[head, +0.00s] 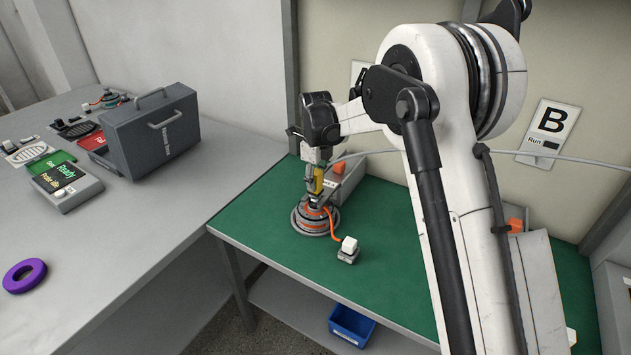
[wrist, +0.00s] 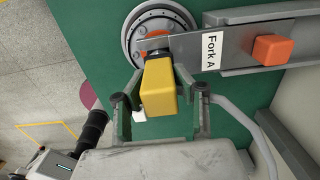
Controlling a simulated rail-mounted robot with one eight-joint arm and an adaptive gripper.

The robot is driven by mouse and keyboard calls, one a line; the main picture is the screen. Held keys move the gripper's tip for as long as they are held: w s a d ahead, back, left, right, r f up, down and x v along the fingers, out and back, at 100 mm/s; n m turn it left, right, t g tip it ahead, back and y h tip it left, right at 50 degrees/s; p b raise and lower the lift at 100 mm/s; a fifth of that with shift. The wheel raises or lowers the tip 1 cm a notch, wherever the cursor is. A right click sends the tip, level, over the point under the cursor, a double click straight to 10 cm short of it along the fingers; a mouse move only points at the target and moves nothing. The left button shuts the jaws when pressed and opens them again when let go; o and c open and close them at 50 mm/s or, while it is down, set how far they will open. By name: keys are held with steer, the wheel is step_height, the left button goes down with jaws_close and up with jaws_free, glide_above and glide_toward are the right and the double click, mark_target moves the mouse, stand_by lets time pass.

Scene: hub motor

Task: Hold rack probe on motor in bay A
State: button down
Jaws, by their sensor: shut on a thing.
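The motor (head: 312,222) is a round grey unit with orange parts, standing on the green mat. It also shows at the top of the wrist view (wrist: 133,42). My gripper (head: 316,170) is above it, pointing down, and is shut on the yellow rack probe (head: 315,186). In the wrist view the probe (wrist: 158,92) lies between my fingers, its dark end over the motor's centre, by the metal plate labelled Fork A (wrist: 190,50). I cannot tell whether the probe tip touches the motor. An orange cable runs from the motor to a white connector (head: 349,246).
An orange block (wrist: 270,49) sits on the fork's rail. A B sign (head: 551,122) hangs at right. A blue bin (head: 351,325) is below.

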stand_by(0.4)
steer(key=shift+r+p, duration=0.95)
steer(key=shift+r, duration=2.05)
